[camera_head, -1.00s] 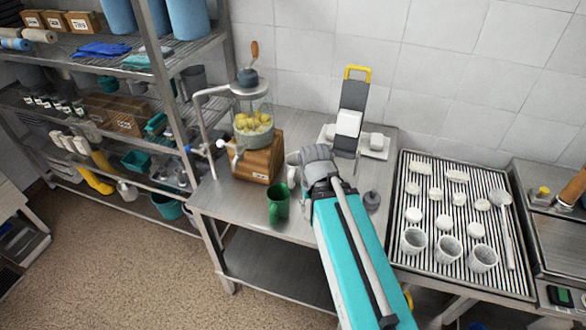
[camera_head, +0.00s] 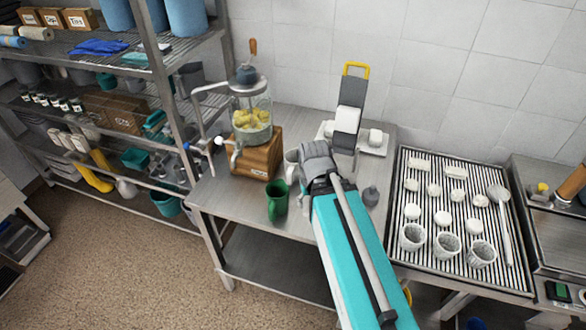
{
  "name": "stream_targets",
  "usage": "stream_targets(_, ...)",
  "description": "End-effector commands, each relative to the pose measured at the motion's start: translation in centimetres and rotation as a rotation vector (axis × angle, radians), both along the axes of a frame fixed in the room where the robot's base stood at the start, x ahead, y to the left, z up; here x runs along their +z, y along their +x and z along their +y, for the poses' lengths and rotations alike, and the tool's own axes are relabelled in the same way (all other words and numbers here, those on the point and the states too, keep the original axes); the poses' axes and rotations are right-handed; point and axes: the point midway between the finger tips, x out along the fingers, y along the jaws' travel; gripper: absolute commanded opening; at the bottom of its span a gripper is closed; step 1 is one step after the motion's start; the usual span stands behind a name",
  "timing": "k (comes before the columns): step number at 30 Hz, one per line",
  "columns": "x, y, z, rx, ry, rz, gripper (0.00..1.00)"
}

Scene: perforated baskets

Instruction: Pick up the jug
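A green jug-like vessel (camera_head: 277,203) with a handle stands upright on the steel table, left of my arm. A white vessel (camera_head: 291,168) stands behind it, close to the left side of my gripper and partly hidden. I cannot tell which of the two is the jug. My gripper (camera_head: 316,160) is over the table at the end of my teal arm. Its fingers are hidden by its own grey body, so contact with the white vessel cannot be made out.
A glass dispenser on a wooden base (camera_head: 257,158) stands to the left. A slicer-like device with a yellow handle (camera_head: 349,110) stands behind my gripper. A small grey item (camera_head: 370,196) is to the right. A ribbed drainer (camera_head: 462,222) holds white baskets and cheeses.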

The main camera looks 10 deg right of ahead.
Motion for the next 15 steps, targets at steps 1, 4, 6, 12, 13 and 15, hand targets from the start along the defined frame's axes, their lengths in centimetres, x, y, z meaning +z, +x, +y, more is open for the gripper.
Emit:
stream_targets(1, 0.0, 0.0, 0.0, 0.0, 0.0, 0.0, 0.69)
stream_targets(4, 0.0, 0.0, 0.0, 0.0, 0.0, 0.0, 0.69)
stream_targets(6, 0.0, 0.0, 0.0, 0.0, 0.0, 0.0, 0.69)
stream_targets(12, 0.0, 0.0, 0.0, 0.0, 0.0, 0.0, 0.69)
stream_targets(13, 0.0, 0.0, 0.0, 0.0, 0.0, 0.0, 0.69)
stream_targets(15, 0.01, 0.15, 0.01, -0.002, 0.0, 0.0, 0.69)
